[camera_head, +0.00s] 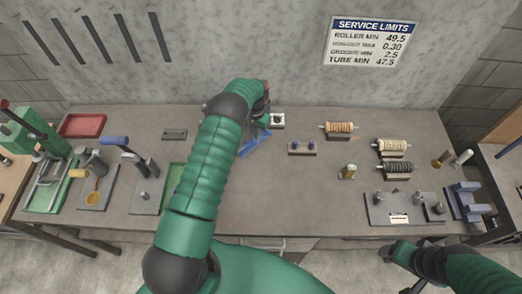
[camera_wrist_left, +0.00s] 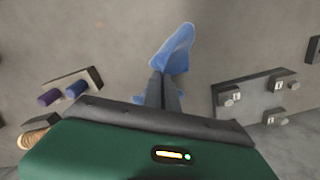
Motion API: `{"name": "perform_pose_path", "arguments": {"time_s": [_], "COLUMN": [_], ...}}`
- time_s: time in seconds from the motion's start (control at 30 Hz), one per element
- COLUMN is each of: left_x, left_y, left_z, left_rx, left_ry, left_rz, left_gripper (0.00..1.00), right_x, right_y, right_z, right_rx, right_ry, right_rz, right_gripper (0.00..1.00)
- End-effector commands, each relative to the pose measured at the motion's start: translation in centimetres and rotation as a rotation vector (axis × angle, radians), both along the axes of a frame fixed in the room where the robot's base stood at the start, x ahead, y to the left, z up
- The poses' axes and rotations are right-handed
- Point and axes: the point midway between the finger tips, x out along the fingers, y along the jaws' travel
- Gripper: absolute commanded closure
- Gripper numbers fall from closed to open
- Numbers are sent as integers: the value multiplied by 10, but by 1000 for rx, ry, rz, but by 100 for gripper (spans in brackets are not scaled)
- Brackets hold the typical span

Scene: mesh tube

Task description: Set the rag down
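The blue rag (camera_head: 252,143) is bunched at my left gripper's fingertips, over the middle back of the workbench (camera_head: 300,200). In the left wrist view the rag (camera_wrist_left: 174,48) sticks out beyond the fingertips, with a small bit showing beside the fingers. My left gripper (camera_wrist_left: 165,78) has its two dark fingers close together with the rag between them. In the head view my forearm partly covers this gripper (camera_head: 262,124). I cannot tell whether the rag touches the bench top. My right gripper (camera_head: 392,252) is low at the right, beyond the bench's front edge; its fingers are unclear.
A small block with purple and blue pegs (camera_head: 302,148) stands right of the rag. A small pale fixture (camera_head: 277,120) sits close behind it. Rollers on stands (camera_head: 393,147) and a grey fixture plate (camera_head: 395,210) occupy the right. The bench's front middle is clear.

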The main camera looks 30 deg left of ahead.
Motion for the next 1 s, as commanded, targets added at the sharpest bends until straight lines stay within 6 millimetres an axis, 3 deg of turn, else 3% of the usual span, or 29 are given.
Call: {"name": "perform_pose_path", "arguments": {"time_s": [0.2,0.4,0.8,1.0], "left_x": [-2,-2,-2,-2], "left_y": [-45,-76,-88,-87], "left_z": [-29,-50,-58,-58], "left_rx": [-1,-1,-1,-1], "left_ry": [3,2,0,0], "left_rz": [-4,-3,0,0], "left_gripper": [100,100,100,74], "right_x": [0,0,0,0], "right_y": [1,1,1,1], "right_z": [0,0,0,0], "right_rx": [-1,-1,-1,-1], "right_ry": [0,1,0,0], "right_rz": [1,1,1,1], "right_gripper": [26,26,26,26]}}
